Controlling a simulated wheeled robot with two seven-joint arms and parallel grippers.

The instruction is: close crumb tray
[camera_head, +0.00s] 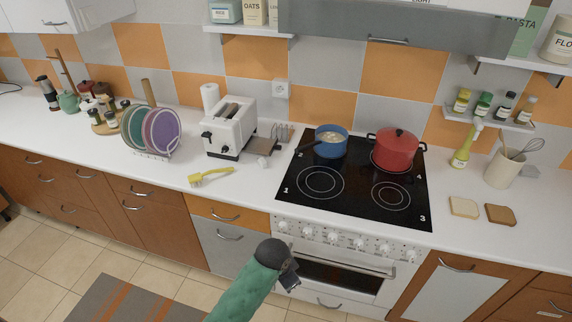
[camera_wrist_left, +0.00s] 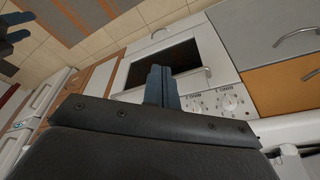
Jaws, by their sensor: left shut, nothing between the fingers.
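The white toaster (camera_head: 229,130) stands on the counter left of the stove, its dark lever and knob on its left end. A flat grey-brown plate, which looks like its crumb tray (camera_head: 262,150), sticks out at its right end. My left gripper (camera_head: 289,277) is in front of the oven, below counter height and well apart from the toaster. In the left wrist view its fingers (camera_wrist_left: 161,86) are together and empty, pointing towards the oven. What looks like my right gripper (camera_wrist_left: 16,28) is cut off at that view's upper left corner; its jaw state is unclear.
A yellow brush (camera_head: 210,176) lies in front of the toaster. A plate rack (camera_head: 152,153) stands to the left. The black cooktop (camera_head: 353,183) with a blue pot (camera_head: 331,142) and a red pot (camera_head: 396,150) is to the right. The counter's front strip is mostly clear.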

